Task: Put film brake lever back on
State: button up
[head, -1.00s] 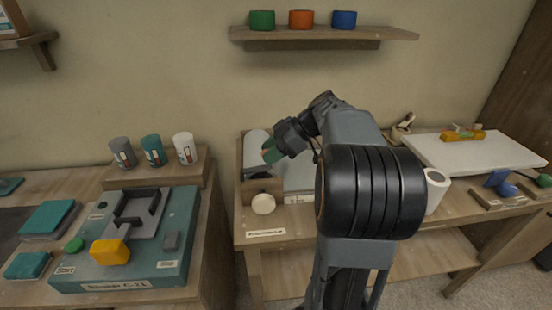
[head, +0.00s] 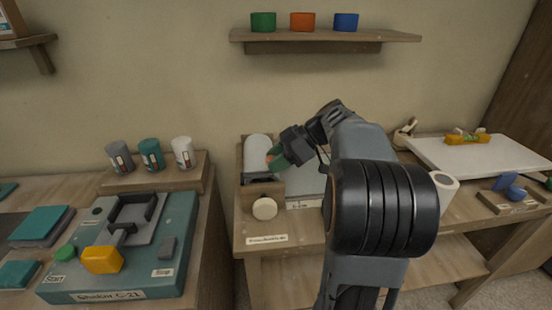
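A white film roll (head: 257,153) lies in a wooden holder (head: 246,200) on the middle bench. A dark piece (head: 257,178) sits at the holder's front end, above a round cream knob (head: 265,208). I cannot tell for sure which part is the film brake lever. My gripper (head: 274,160) comes in from the right, over the right side of the roll. A green part with an orange end shows at its tip. I cannot tell if this is a finger or a held thing, nor whether it touches the roll. The gripper's opening is hidden.
A teal shaker machine (head: 180,255) with a yellow block (head: 102,260) stands at left. A shelf (head: 330,35) with three coloured cups hangs above. A white board (head: 475,155) and a paper roll (head: 445,190) are at right.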

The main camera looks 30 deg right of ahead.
jog(key=o, duration=0.4)
jog(key=p+v, duration=0.1)
jog(key=v, duration=1.3)
jog(key=shift+p, duration=0.4)
jog(key=shift+a, duration=0.1)
notch_tip(320, 180, down, 9)
jog(key=m+h+p, duration=0.2)
jog(key=m+h, duration=0.3)
jog(key=m, duration=1)
jog(key=shift+s+a+r+n+h+p, duration=0.2)
jog(key=shift+s+a+r+h+p, duration=0.45)
jog(key=shift+s+a+p, duration=1.85)
jog(key=shift+s+a+r+n+h+p, duration=0.2)
jog(key=shift+s+a+h+p, duration=0.7)
jog(key=shift+a, duration=3.25)
jog(key=shift+s+a+r+n+h+p, duration=0.35)
jog(key=shift+s+a+h+p, duration=0.95)
jog(key=shift+a, duration=2)
